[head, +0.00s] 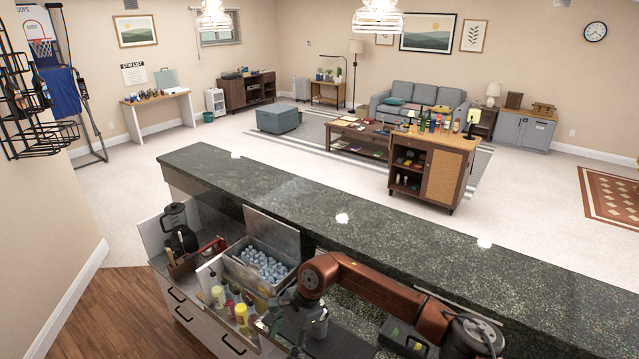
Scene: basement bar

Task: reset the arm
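My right arm (375,285), copper-brown with dark joints, comes in from the lower right and reaches left over the back of the bar. It bends downward at its left end. My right gripper (292,338) seems to be low at the bottom edge, beside the bottles. Its fingers are small, dark and partly hidden, so I cannot tell whether they are open or hold anything. My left arm and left gripper are not in view.
A dark stone bar counter (400,235) runs diagonally behind the arm. Close left of it are an ice bin (262,268), several bottles (241,314) and a blender (176,222). A dark case (403,338) lies below the arm. Wooden floor (110,310) is clear at lower left.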

